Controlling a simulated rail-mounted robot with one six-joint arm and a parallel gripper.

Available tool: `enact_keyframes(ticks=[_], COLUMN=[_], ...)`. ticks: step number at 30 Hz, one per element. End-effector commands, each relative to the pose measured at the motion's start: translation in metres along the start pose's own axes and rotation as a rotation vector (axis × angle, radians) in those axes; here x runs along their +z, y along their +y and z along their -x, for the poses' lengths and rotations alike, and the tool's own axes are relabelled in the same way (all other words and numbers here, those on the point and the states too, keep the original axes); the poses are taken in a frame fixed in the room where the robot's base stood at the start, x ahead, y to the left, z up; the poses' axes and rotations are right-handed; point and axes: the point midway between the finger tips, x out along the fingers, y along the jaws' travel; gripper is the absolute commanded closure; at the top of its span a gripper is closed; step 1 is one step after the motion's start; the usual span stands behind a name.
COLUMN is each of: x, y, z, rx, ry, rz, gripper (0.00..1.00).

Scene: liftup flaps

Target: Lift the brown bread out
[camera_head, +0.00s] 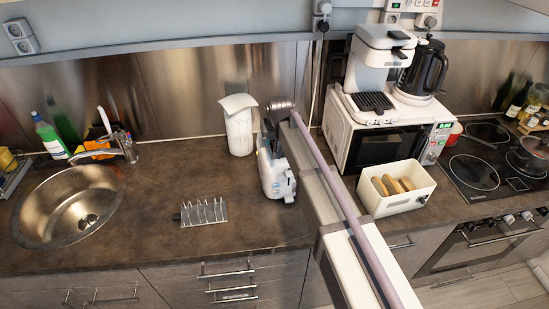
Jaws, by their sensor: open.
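A white open-topped box-shaped toaster (398,204) stands on the counter right of centre, with a small dark knob on its front. Brown bread (393,185) shows as upright slices in its top, their lower parts hidden inside. My gripper (285,200) is at the end of my arm, left of the toaster and well apart from it, low over the counter. It is open, and I see nothing held in it. The fingers are small here, so their exact spread is hard to see.
A metal toast rack (204,212) stands empty left of my gripper. A white container (239,126) is behind it. A microwave (382,138) with a coffee maker (379,60) and black kettle (424,68) on top stands behind the toaster. The hob (475,172) is right, the sink (70,205) left.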

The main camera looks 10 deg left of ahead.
Motion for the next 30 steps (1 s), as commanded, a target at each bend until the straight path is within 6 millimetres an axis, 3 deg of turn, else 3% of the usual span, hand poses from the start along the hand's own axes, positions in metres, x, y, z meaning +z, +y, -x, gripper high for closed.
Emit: enact_keyframes(ticks=[1,8,21,30], x=[0.002,0.000,0.000,-0.003], y=[0.000,0.000,0.000,0.000], z=[-0.013,-0.008,-0.008,-0.001], rx=[0.000,0.000,0.000,0.000], ry=[0.000,0.000,0.000,0.000], rz=[0.000,0.000,0.000,0.000], gripper=[0.55,0.57,0.99,0.99])
